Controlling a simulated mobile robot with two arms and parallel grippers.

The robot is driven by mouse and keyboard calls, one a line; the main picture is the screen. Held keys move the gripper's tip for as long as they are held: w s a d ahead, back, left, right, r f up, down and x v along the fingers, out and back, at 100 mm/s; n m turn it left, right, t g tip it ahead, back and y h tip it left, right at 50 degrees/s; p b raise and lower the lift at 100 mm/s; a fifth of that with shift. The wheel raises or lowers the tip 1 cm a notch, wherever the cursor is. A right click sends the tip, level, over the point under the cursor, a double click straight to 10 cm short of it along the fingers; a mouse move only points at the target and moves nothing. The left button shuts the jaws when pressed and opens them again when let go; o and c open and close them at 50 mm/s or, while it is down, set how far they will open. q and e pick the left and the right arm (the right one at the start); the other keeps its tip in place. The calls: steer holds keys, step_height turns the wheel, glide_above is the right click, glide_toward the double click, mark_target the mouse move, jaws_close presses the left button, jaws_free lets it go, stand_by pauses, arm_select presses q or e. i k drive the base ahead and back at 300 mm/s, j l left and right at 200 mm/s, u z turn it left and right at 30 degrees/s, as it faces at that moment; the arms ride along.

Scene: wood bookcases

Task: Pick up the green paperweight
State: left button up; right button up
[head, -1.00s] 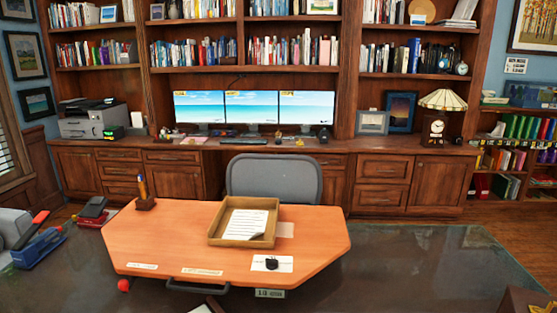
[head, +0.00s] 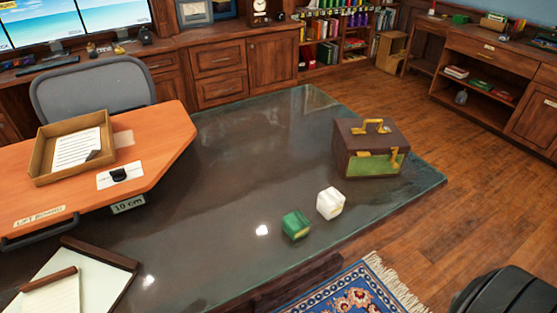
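The green paperweight (head: 296,225) is a small green block with a yellowish mark on its front face. It sits on the dark glossy desk top (head: 240,160), near the desk's front edge. A similar white block (head: 330,203) stands just behind it to the right, with a small gap between them. Neither of my grippers shows in the head view.
A brown case with brass fittings (head: 362,155) stands on the desk's right part. An orange lift board (head: 165,140) bears a shallow tray (head: 43,165) at left. A clipboard (head: 110,262) lies at front left. A dark rounded object (head: 505,292) fills the bottom right corner.

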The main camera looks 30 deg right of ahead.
mark_target(295, 225)
steer(key=z, duration=1.05)
steer(key=l+u, duration=0.15)
steer(key=k, duration=0.05)
